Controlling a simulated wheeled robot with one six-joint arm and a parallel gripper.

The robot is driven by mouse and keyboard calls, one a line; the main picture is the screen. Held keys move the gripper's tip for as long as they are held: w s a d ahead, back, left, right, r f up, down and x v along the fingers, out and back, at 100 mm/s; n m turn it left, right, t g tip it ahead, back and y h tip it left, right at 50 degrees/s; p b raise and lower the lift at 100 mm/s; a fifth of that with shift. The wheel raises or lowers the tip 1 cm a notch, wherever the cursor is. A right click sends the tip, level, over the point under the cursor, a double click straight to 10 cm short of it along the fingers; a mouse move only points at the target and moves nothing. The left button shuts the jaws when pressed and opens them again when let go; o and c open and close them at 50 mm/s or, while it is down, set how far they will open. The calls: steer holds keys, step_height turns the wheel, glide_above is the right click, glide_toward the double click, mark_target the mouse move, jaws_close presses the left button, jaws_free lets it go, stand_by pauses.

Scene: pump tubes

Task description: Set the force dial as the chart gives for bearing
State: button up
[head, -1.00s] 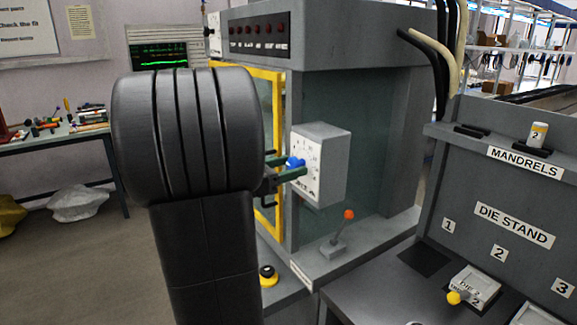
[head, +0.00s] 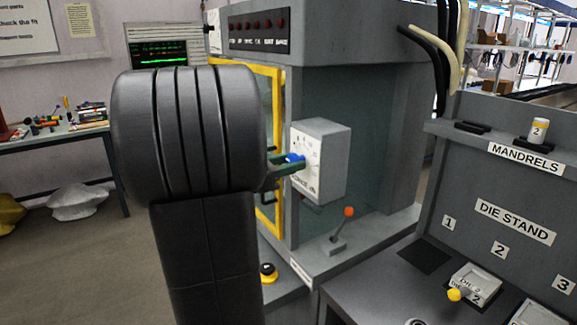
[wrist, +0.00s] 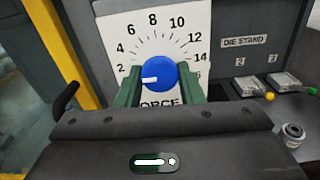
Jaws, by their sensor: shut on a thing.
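The force dial's blue knob (wrist: 160,73) sits on a white numbered plate (wrist: 150,28) in the wrist view. Numbers from 2 to 14 show around it, and "FORCE" is partly covered below. The knob's white pointer points left and slightly down, just below the 2. My gripper (wrist: 157,88) has its green fingers on both sides of the knob, shut on it. In the head view the blue knob (head: 294,158) shows on the grey dial box (head: 332,160), with my gripper (head: 287,165) at it. A chart for bearing is not readable in any view.
An orange-tipped lever (head: 348,212) stands below the dial box. A yellow door frame (head: 278,90) is behind my gripper. The die stand (head: 440,180) is at the right, with a yellow-knobbed die (head: 480,283). A yellow-ringed button (head: 268,273) is at the lower middle.

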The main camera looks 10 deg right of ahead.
steer(key=m+b, duration=1.7)
steer(key=b, duration=0.3)
steer(key=shift+w, duration=0.1)
steer(key=shift+b, duration=0.3)
steer(key=o, duration=1)
steer(key=shift+r, duration=0.1)
steer(key=shift+a, duration=0.15)
steer(key=p+v, duration=0.1)
steer(key=v, duration=1.2)
steer(key=shift+a, duration=0.25)
